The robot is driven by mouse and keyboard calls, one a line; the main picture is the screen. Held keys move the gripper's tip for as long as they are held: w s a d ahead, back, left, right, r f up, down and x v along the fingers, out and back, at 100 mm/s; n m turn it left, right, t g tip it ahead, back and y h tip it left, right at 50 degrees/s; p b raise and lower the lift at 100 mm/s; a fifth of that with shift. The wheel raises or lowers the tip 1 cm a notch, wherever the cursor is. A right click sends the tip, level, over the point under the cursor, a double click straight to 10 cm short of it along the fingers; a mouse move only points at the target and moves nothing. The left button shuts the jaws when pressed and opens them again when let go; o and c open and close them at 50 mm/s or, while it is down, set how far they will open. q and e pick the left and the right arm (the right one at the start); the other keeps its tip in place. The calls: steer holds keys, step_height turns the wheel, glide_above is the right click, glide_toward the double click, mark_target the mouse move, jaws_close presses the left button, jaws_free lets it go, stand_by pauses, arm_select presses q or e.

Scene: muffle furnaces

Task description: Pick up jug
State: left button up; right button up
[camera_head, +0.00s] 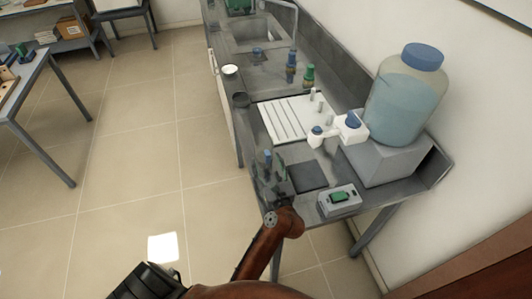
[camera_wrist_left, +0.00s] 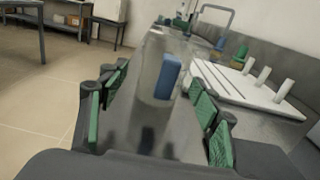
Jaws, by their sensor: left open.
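The jug (camera_wrist_left: 150,62) looks like a clear, greyish vessel with a blue part, perhaps its handle, facing my left wrist camera. In the head view the jug (camera_head: 268,158) is small and partly hidden at the near left edge of the grey bench. My left gripper (camera_wrist_left: 157,88) is open, with its green-padded fingers on either side of the jug and gaps visible on both sides. In the head view my left gripper (camera_head: 273,183) is at the jug, low at the bench edge. My right gripper is in neither view.
A white draining rack (camera_head: 285,120) with pegs lies behind the jug. To its right are a small device with a green display (camera_head: 340,198), a dark pad (camera_head: 309,176) and a large blue-capped bottle (camera_head: 402,105) on a grey box (camera_head: 385,160). Open floor lies left.

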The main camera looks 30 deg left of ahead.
arm_select(q)
steer(key=x, duration=0.7)
steer(key=shift+w+d+f+b, duration=0.15)
steer(key=shift+w+b, duration=0.15)
steer(key=shift+w, duration=0.2)
steer(key=shift+c, duration=0.4)
steer(key=c, duration=0.7)
